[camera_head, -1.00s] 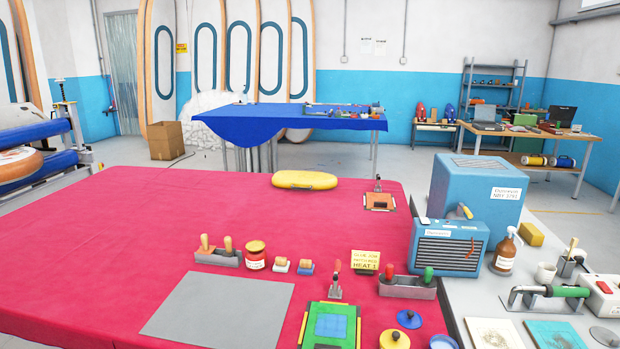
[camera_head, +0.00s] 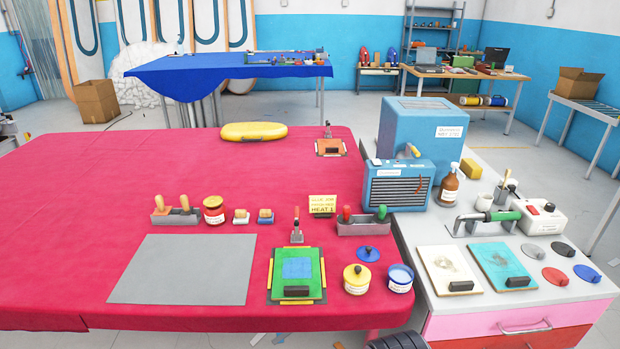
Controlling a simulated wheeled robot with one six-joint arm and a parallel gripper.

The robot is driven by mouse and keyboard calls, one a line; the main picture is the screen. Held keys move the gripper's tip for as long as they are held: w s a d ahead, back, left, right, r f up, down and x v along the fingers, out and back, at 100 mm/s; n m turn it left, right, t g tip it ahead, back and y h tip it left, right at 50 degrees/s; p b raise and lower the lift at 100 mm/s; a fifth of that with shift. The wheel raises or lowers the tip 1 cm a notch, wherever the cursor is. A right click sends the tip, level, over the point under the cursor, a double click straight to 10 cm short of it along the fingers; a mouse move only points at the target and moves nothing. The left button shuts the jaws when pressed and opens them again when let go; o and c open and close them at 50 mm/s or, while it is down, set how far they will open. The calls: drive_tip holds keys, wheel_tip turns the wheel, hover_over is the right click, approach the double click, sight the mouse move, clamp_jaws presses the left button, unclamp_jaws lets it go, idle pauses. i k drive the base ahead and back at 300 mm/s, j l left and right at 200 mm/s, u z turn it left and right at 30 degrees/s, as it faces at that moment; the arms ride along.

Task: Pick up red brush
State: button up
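A red handle (camera_head: 347,213) stands upright at the left end of a grey holder (camera_head: 362,228) on the red-covered table (camera_head: 60,240). It is likely the red brush, but its lower part and any bristles are hidden in the holder. A green handle (camera_head: 382,212) stands at the holder's right end. My gripper is not in view, and nothing is seen touching the red handle.
A yellow sign (camera_head: 322,205) and a red-handled clamp (camera_head: 297,228) stand left of the holder. A blue heater (camera_head: 398,186) is behind it. The table's left part is clear.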

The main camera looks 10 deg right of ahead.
sight(345, 218)
drive_tip(key=i+l+z, duration=0.1)
drive_tip(key=i+z, duration=0.15)
drive_tip(key=i, duration=0.7)
